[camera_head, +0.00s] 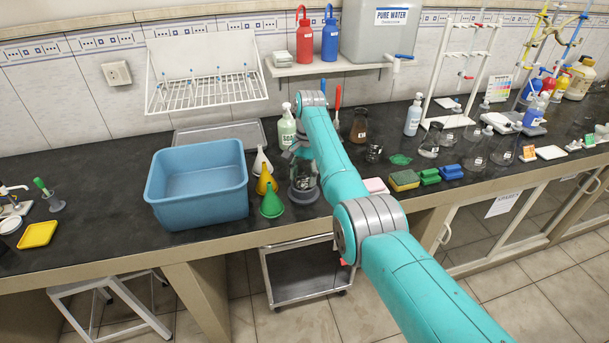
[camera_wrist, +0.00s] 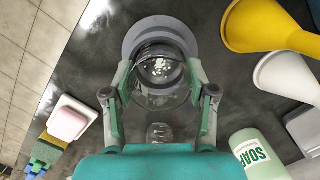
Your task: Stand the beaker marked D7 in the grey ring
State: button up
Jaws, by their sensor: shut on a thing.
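A clear glass beaker (camera_wrist: 160,98) is between the two fingers of my gripper (camera_wrist: 160,80) in the wrist view. The fingers press on its sides. Its mark is not legible. The grey ring (camera_wrist: 131,40) lies on the dark bench just beyond and under the beaker. In the head view the grey ring (camera_head: 305,197) shows below my gripper (camera_head: 303,168), with the beaker upright over or in it. I cannot tell whether the beaker's base touches down inside the ring.
Yellow (camera_head: 265,180), white (camera_head: 261,161) and green (camera_head: 271,203) funnels stand close on the left, beside a blue tub (camera_head: 198,190). A soap bottle (camera_head: 286,126) stands behind. A pink block (camera_head: 376,186) and sponge (camera_head: 404,180) lie to the right. The bench's front edge is near.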

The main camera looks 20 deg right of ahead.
jog(key=shift+f, duration=0.15)
jog(key=o, duration=1.3)
jog(key=shift+o, duration=0.2)
notch_tip(320, 180, up, 12)
jog(key=w+d, duration=0.1)
jog(key=shift+w+d, duration=0.15)
